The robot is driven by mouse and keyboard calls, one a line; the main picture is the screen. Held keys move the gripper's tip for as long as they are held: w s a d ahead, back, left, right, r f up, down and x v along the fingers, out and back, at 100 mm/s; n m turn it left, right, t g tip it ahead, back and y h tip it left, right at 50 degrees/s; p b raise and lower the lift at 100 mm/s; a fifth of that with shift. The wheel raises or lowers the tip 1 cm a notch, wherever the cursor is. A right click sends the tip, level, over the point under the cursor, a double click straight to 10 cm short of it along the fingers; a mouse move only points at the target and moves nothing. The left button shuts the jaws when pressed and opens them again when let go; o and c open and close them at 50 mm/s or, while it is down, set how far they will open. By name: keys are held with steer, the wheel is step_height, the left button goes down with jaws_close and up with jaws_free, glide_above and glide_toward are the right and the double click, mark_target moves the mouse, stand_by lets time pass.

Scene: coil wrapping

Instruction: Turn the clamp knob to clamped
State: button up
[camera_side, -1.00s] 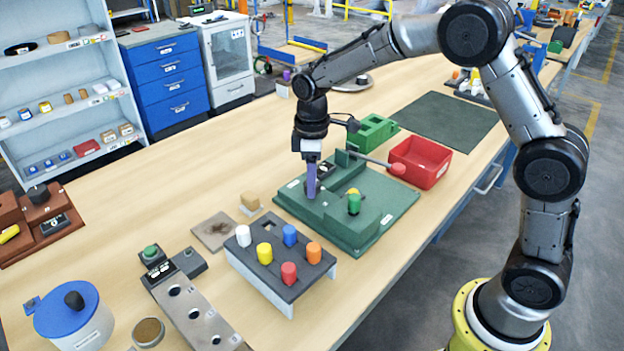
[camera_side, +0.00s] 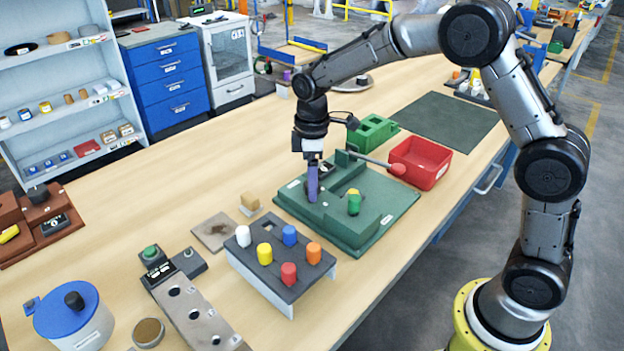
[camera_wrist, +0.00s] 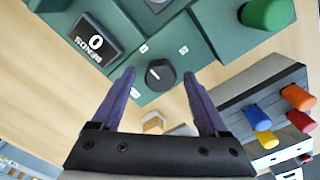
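The clamp knob (camera_wrist: 160,74) is a small dark round knob with a pale mark on its face. It sits on the green fixture (camera_side: 385,205), between small white labels too small to read. In the wrist view it appears midway between the two purple fingers of my gripper (camera_wrist: 160,75), with a gap on each side. My gripper is open and holds nothing. In the side view my gripper (camera_side: 312,198) points down at the left part of the fixture, and the fingers mostly hide the knob. I cannot tell whether the fingertips reach down to the knob's height.
A counter reading 0 bends (camera_wrist: 96,41) and a green cylinder (camera_wrist: 267,14) stand on the fixture. A red-ended lever (camera_side: 397,168) extends toward a red bin (camera_side: 425,165). A dark rack of coloured pegs (camera_side: 290,285) and a tan block (camera_side: 250,200) are close by.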

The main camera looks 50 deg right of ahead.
step_height(320, 180, up, 14)
steer(key=shift+f, duration=0.15)
stand_by(0.6)
